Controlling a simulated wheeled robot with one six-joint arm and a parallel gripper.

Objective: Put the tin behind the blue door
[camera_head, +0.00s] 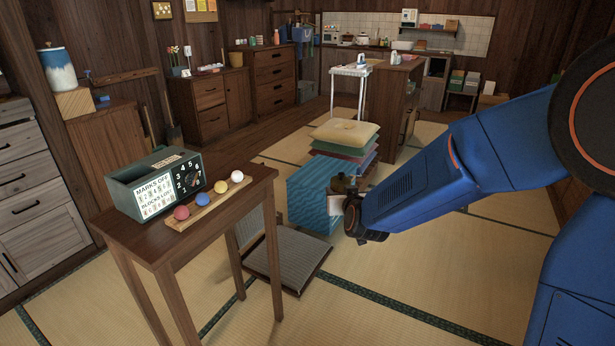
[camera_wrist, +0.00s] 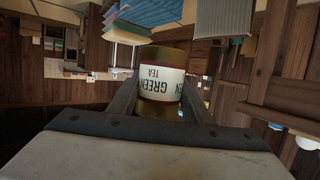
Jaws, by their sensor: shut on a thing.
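The tin is gold with a white "GREEN TEA" label (camera_wrist: 162,84); it appears upside down in the wrist view. My gripper (camera_wrist: 160,100) is shut on it, with one finger on each side. I cannot make out a blue door for certain in either view.
A wooden table (camera_head: 225,212) at left bears a dark green box (camera_head: 152,183) and a board with coloured balls (camera_head: 208,203). Tatami (camera_head: 440,270) is clear at right.

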